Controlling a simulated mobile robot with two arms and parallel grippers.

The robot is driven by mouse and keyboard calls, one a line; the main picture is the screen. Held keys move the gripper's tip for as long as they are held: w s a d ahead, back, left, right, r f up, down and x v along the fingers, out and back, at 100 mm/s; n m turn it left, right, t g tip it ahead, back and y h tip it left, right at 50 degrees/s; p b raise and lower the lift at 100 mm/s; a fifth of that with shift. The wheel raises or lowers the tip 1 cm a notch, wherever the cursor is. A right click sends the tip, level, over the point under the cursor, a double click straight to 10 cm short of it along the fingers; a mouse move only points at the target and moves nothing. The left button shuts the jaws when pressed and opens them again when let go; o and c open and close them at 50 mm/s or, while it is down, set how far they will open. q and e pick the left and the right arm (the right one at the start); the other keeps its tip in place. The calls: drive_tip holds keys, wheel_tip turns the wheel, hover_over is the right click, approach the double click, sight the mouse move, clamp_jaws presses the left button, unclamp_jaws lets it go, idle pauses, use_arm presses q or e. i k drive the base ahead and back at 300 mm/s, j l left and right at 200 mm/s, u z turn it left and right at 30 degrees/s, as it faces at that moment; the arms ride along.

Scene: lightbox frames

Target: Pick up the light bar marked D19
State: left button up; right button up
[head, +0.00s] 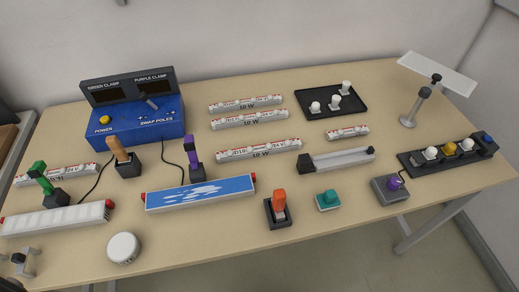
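Several white light bars with red print lie on the table. Another bar (75,172) lies at the left, partly hidden by the green clamp. The print is too small to tell surely which bar is marked D19. Neither gripper is in view.
A blue power box (130,122) stands back left, with green (42,178), orange (122,150) and purple (193,158) upright parts before it. A blue-topped panel (200,192), white panel (55,220), grey channel (337,160), black tray (330,103) and lamp stand (416,106) surround the bars.

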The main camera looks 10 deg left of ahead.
sight(264, 149)
drive_tip(key=k+j+z, duration=0.25)
drive_tip(key=z, duration=0.25)
drive_tip(key=k+j+z, duration=0.2)
drive_tip(key=z, duration=0.3)
drive_tip(key=k, duration=0.1)
